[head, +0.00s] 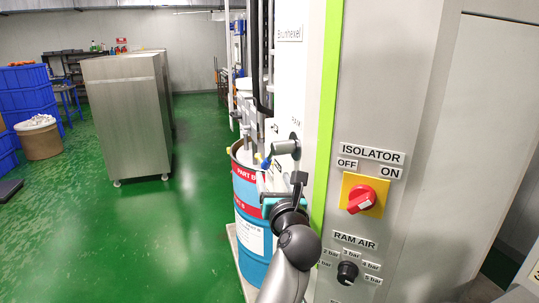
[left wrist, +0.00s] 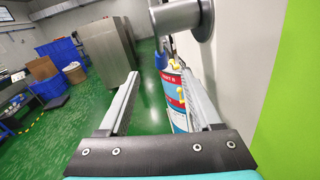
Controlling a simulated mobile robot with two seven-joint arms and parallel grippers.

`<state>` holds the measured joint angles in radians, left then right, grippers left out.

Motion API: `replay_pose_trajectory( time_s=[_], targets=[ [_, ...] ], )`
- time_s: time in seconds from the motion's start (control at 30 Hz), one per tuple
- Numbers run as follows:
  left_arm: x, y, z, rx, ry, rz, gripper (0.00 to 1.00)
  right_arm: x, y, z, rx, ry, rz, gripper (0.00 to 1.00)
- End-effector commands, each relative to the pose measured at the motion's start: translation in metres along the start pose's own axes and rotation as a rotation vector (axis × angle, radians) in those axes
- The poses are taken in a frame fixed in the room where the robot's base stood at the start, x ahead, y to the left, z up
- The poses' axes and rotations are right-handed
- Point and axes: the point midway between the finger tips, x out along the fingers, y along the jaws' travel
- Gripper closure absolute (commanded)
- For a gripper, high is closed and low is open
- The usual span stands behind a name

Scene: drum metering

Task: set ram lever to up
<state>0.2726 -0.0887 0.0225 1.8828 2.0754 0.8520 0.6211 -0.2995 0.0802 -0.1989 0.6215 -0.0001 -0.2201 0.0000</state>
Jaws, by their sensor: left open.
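A grey metal cylinder (head: 286,147) sticks out from the white machine panel, probably part of the ram lever; I cannot make out its marked positions. It also shows close up at the top of the left wrist view (left wrist: 178,16), on a round grey hub. My left gripper (head: 281,184) is just below it in the head view, beside the panel. In the left wrist view its two fingers (left wrist: 160,76) are wide apart with nothing between them, and the cylinder is beyond and above the fingertips, apart from them. My right gripper is not in view.
A blue, red and white drum (head: 246,190) stands behind my left gripper, close to the machine. The red isolator knob (head: 362,199) and the black ram air knob (head: 347,272) are on the panel at right. A steel cabinet (head: 126,118) stands on open green floor at left.

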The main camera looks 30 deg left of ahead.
Motion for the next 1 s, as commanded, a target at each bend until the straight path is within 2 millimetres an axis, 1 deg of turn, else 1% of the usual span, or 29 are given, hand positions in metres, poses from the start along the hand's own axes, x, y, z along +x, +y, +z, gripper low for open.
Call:
replay_pose_trajectory(
  time_s=[0.03,0.2,0.6,0.8,1.0],
  targets=[
    [0.009,0.001,0.002,0.003,-0.002,0.002,0.34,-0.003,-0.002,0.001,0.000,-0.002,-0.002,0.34],
    [0.038,0.000,0.002,0.004,-0.003,0.001,0.34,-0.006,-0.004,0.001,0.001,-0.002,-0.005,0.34],
    [0.096,0.000,0.001,0.005,-0.002,0.000,0.34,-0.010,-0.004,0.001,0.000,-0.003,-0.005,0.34],
    [0.117,0.000,0.001,0.003,-0.003,0.000,0.34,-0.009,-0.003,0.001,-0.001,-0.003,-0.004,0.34],
    [0.127,0.000,0.001,0.003,-0.002,0.000,0.34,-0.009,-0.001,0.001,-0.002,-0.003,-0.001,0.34]
  ],
)
